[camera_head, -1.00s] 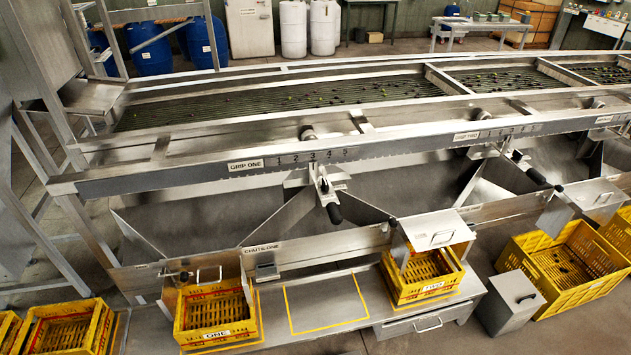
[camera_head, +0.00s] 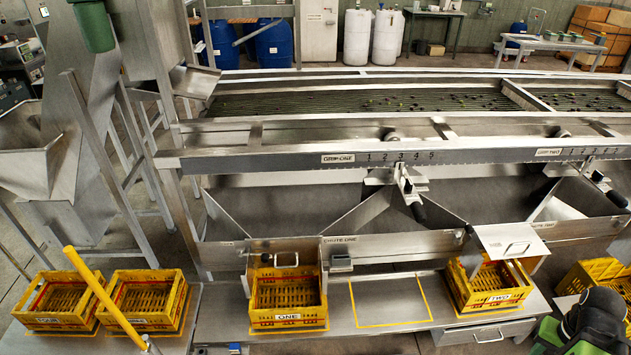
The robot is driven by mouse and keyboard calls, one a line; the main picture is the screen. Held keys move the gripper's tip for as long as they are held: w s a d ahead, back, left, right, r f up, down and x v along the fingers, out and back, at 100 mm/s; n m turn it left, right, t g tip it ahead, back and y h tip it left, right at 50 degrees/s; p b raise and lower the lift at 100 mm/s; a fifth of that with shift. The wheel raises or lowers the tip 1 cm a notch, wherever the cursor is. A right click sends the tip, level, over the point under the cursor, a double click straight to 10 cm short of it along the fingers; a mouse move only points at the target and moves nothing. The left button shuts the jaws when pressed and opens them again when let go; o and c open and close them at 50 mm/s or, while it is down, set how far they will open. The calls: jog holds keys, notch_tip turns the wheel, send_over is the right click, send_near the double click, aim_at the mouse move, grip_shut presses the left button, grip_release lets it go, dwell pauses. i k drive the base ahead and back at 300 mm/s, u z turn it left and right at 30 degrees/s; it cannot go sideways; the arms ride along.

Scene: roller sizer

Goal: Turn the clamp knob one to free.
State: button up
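Under a scale marked 1 to 5 on the front rail, beside a label ending in ONE (camera_head: 338,158), sits a metal clamp block (camera_head: 405,181) near mark 3. A lever with a black grip (camera_head: 419,212) hangs from it, tilted down to the right. A small dark knob (camera_head: 266,257) is at the chute panel above crate ONE, and another (camera_head: 470,231) is by the panel's right end. No knob label is readable, so I cannot tell for certain which is clamp knob one.
Yellow crates ONE (camera_head: 288,303) and TWO (camera_head: 490,290) stand on the metal shelf (camera_head: 230,312). A yellow-outlined spot (camera_head: 388,326) between them is empty. A slanted yellow pole (camera_head: 105,300) rises at lower left. A black-and-green shape I cannot identify fills the lower right corner.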

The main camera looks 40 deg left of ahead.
aim_at(408, 187)
jog(key=u, duration=0.05)
jog(key=k, duration=0.15)
jog(key=u, duration=1.7)
jog(key=i, duration=1)
jog(key=u, duration=0.35)
